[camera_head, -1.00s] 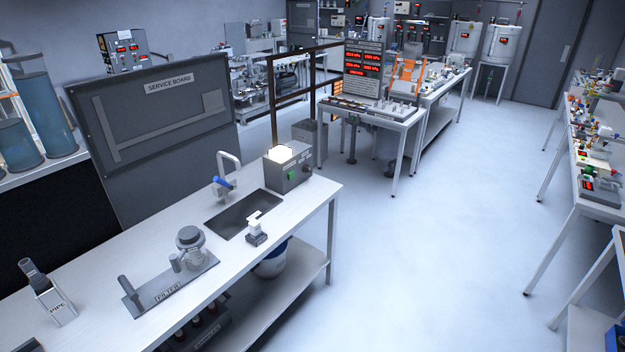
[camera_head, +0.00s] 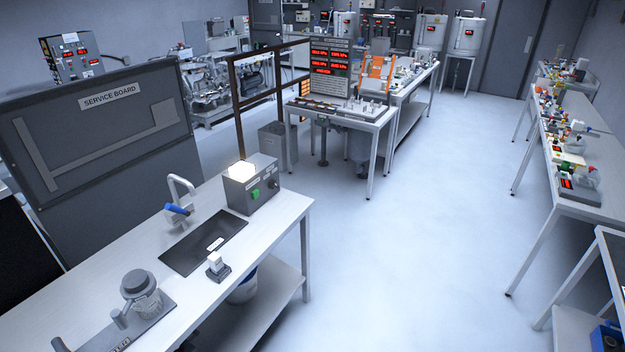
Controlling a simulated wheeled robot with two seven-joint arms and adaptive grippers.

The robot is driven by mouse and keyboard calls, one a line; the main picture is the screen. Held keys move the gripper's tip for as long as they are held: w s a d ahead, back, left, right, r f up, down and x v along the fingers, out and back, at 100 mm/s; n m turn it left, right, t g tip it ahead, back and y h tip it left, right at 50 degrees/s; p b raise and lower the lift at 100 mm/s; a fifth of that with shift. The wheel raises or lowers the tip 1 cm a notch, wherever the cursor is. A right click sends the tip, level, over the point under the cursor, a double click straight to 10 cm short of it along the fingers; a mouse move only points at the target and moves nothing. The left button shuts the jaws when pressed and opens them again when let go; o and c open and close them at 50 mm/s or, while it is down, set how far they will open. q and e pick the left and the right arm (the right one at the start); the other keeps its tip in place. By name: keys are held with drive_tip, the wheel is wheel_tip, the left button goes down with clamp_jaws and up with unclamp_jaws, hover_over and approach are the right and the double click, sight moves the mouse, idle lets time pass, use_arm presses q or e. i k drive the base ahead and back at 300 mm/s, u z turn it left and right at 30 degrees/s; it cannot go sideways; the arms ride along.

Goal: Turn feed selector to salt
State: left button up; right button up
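I cannot make out a feed selector or the word salt on anything in view. A grey box (camera_head: 264,199) with a glowing white top, a green button (camera_head: 255,195) and a dark knob (camera_head: 273,184) stands at the back end of the near bench; its labels are too small to read. White tanks (camera_head: 430,32) with red displays stand against the far wall, too far off to show their controls clearly. Neither of my grippers shows, so I cannot see what they hold.
The near bench (camera_head: 208,291) has a sink (camera_head: 203,242), a blue-handled tap (camera_head: 178,208) and a filter (camera_head: 140,290). A service board (camera_head: 95,140) stands at left. A display panel (camera_head: 330,68) stands on a middle table. Benches line the right side. The floor (camera_head: 430,210) between is clear.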

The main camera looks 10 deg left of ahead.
sight(272, 185)
drive_tip(key=i, duration=0.65)
drive_tip(key=u, duration=0.95)
drive_tip(key=i, duration=0.6)
drive_tip(key=u, duration=0.65)
